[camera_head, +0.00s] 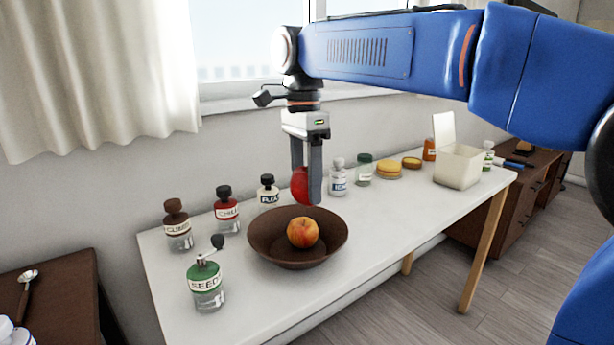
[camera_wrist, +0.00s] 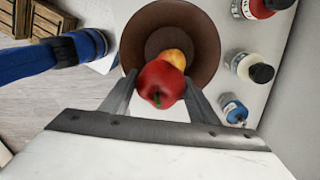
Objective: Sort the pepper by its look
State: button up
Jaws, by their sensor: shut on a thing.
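A red pepper (camera_head: 300,185) with a green stem is between the fingers of my gripper (camera_head: 308,198), which is shut on it. In the wrist view the pepper (camera_wrist: 160,82) sits between both fingers, stem towards the camera. My gripper holds it upright above the back part of a brown bowl (camera_head: 268,250). The bowl stands on the white table and also shows in the wrist view (camera_wrist: 205,45). A red and yellow apple (camera_head: 303,232) lies in the bowl, partly hidden by the pepper in the wrist view.
A pale open box (camera_head: 458,167) stands at the right end of the white table (camera_head: 385,220). Yellow round items (camera_head: 389,170) lie nearby.

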aim_at(306, 199)
jog(key=shift+f, duration=2.15)
jog(key=o, duration=1.2)
jog(key=shift+o, duration=0.2)
jog(key=shift+r, duration=0.15)
notch_tip(306, 199, up, 17)
jog(key=w, duration=0.1)
jog(key=shift+w+a, duration=0.2)
jog(key=shift+a, duration=0.05)
